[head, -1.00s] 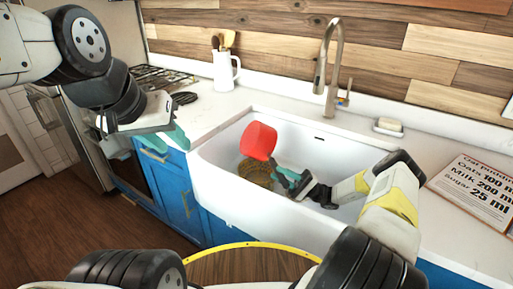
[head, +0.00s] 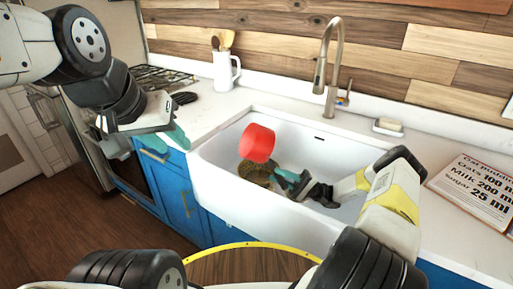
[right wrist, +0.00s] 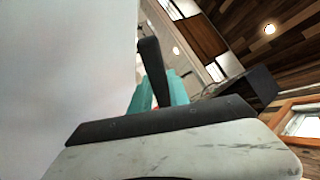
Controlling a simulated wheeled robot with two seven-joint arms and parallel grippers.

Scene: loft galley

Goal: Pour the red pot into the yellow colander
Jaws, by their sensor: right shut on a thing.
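The red pot (head: 257,143) is tipped steeply in the air over the sink in the head view. My right gripper (head: 289,181) is shut on its handle (right wrist: 153,65), which shows dark between the teal fingers in the right wrist view. The yellow colander (head: 255,174) stands in the sink below the pot, looking brownish-yellow and partly hidden by the pot and gripper. The pot's contents cannot be made out. My left gripper (head: 150,146) is open and empty, in front of the counter left of the sink.
The white sink (head: 226,187) has walls close around the colander and my right gripper. A tall faucet (head: 334,65) rises behind it. A white jug with utensils (head: 224,72) stands at the back left, near the stove (head: 160,77). A recipe board (head: 478,189) lies at right.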

